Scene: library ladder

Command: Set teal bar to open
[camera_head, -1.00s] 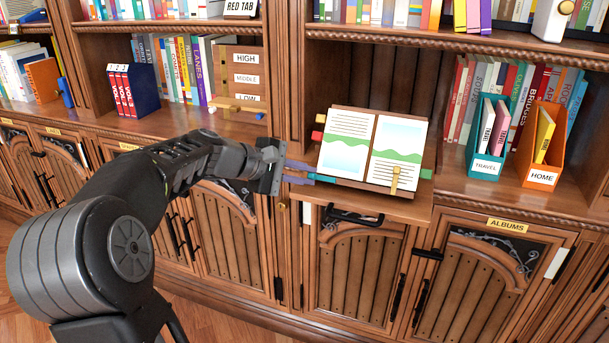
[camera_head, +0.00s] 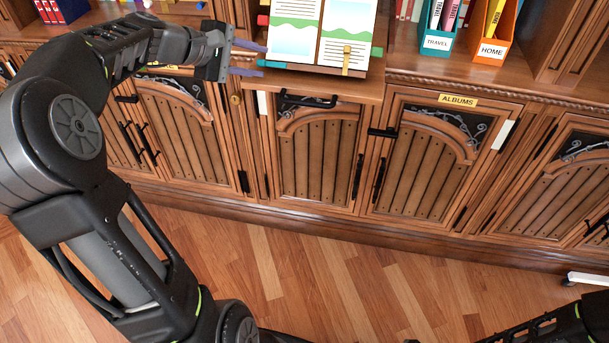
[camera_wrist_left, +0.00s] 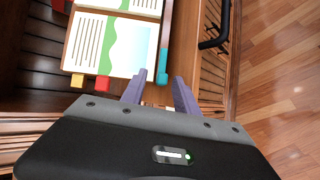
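My right gripper is out of view; only a dark piece of arm shows at the lower right.
Yellow (camera_wrist_left: 77,80) and red (camera_wrist_left: 103,83) tabs stick out beside the book near the fingers. A gold clip (camera_head: 346,60) sits on the book's right page. A black handle (camera_head: 308,100) juts out below the shelf. Teal (camera_head: 438,42) and orange (camera_head: 492,50) file boxes stand right.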

